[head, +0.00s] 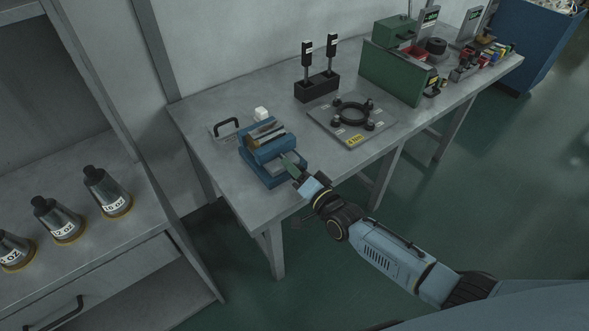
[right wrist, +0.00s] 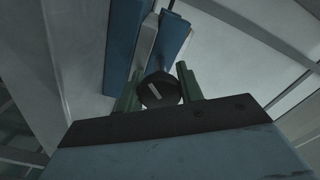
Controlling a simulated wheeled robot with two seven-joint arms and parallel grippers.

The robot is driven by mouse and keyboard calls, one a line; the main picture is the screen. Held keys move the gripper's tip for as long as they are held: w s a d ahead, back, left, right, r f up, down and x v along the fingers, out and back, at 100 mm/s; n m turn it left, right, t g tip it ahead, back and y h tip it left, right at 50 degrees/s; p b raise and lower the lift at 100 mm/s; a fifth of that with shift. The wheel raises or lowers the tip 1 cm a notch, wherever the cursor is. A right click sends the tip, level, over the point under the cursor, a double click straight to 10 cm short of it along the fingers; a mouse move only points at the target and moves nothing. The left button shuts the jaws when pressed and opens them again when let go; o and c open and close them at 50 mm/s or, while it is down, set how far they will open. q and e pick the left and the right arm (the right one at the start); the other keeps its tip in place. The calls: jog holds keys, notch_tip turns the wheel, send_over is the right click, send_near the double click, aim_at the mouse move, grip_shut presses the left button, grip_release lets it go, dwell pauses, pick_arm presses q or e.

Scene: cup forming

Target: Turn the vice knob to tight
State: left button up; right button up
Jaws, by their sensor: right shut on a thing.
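The blue vice (head: 262,146) stands on the grey workbench near its left front corner. Its dark round knob (right wrist: 159,90) has a pale line mark and shows in the right wrist view, between the two green fingers of my right gripper (right wrist: 160,88). In the head view my right gripper (head: 292,165) reaches the front of the vice, and its fingers are shut on the knob. The knob itself is hidden there by the gripper. The blue vice body (right wrist: 172,35) also shows beyond the knob in the wrist view. My left gripper is not in view.
A plate with a black handle (head: 227,127) and a small white block (head: 261,113) lie behind the vice. A flat plate with a black ring (head: 352,113) lies to the right. A shelf with several labelled cones (head: 107,190) stands at left.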

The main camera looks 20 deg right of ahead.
jog(key=o, duration=1)
jog(key=shift+s+d+f, duration=0.1)
jog(key=shift+s, duration=0.05)
